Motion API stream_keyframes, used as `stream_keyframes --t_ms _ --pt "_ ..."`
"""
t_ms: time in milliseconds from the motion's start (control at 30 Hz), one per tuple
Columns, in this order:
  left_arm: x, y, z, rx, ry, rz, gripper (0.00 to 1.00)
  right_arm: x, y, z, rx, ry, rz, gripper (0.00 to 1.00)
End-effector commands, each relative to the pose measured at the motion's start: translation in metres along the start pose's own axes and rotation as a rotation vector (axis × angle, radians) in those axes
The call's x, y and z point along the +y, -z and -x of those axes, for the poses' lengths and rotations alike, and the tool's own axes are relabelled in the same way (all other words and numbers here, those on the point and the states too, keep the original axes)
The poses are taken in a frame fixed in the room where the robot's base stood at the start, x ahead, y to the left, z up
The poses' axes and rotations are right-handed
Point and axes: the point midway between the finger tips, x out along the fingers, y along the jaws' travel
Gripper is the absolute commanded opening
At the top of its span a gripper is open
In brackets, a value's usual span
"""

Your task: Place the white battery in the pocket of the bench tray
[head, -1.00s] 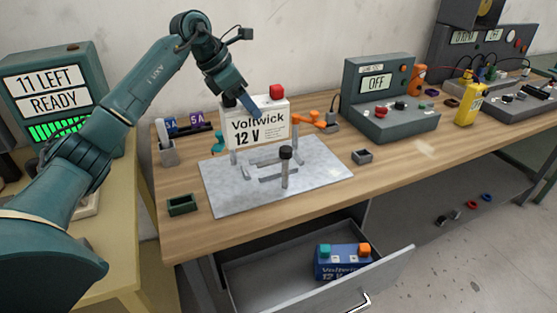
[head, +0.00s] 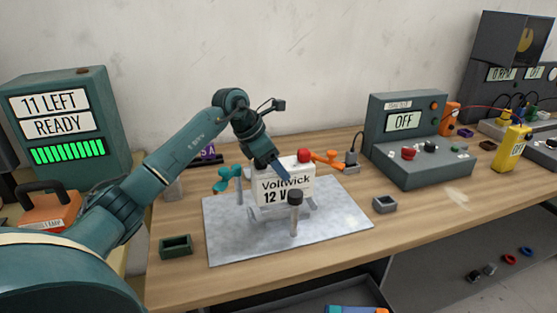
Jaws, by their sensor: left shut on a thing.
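The white battery (head: 270,190), marked Voltwick 12 V, is upright with a red terminal on its right top. My left gripper (head: 279,170) is shut on it from above and hides part of its top. The battery is low over the bench tray (head: 259,214), whose low grey rails show around its foot. I cannot tell whether its underside rests in the pocket. A black-topped post (head: 294,215) stands in front and covers part of the label. My right gripper is not in view.
A teal clamp (head: 225,182) stands left of the battery and an orange clamp (head: 326,160) behind right. The pale metal sheet (head: 230,244) is bare in front. A green box (head: 176,247) and grey box (head: 384,204) flank it. An open drawer (head: 315,300) lies below.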

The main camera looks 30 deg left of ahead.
Motion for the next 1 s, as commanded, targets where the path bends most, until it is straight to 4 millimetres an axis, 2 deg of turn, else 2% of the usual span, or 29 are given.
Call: stream_keyframes --t_ms 367,633,867,900,1000 --pt "0.001 0.005 -0.014 -0.022 -0.008 -0.004 0.00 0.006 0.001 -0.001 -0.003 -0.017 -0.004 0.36" --pt "0.001 0.020 -0.038 -0.020 -0.007 -0.003 0.00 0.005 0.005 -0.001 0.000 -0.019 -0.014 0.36" --pt "0.001 0.022 -0.042 -0.022 -0.009 -0.004 0.00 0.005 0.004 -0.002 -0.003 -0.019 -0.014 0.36" --pt "-0.001 0.028 -0.048 -0.003 -0.001 0.000 0.60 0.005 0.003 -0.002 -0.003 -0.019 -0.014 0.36" --pt "-0.001 0.028 -0.048 -0.003 -0.001 0.000 0.68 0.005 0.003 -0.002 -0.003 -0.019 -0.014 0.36"
